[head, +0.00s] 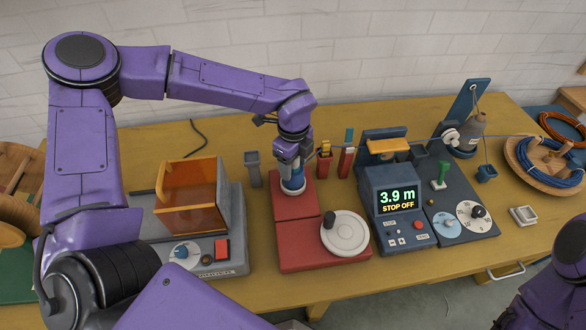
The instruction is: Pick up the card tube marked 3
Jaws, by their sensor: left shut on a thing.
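My left gripper (291,158) points down over the red winder base (293,205), near its back part. It is shut on an upright blue tube (291,176), which seems to be the card tube. A pale ring shows at the tube's foot, at the red base; I cannot tell whether the tube touches the base or is just above it. No number can be read on it, and the gripper hides its upper part. My right gripper is out of view; only purple parts of my right arm show at the lower right.
A white crank wheel (345,232) is on the red base. An orange-windowed machine (192,196) stands left. Right of the base is a meter reading "3.9 m STOP OFF" (397,200). Red holders (324,165) stand behind.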

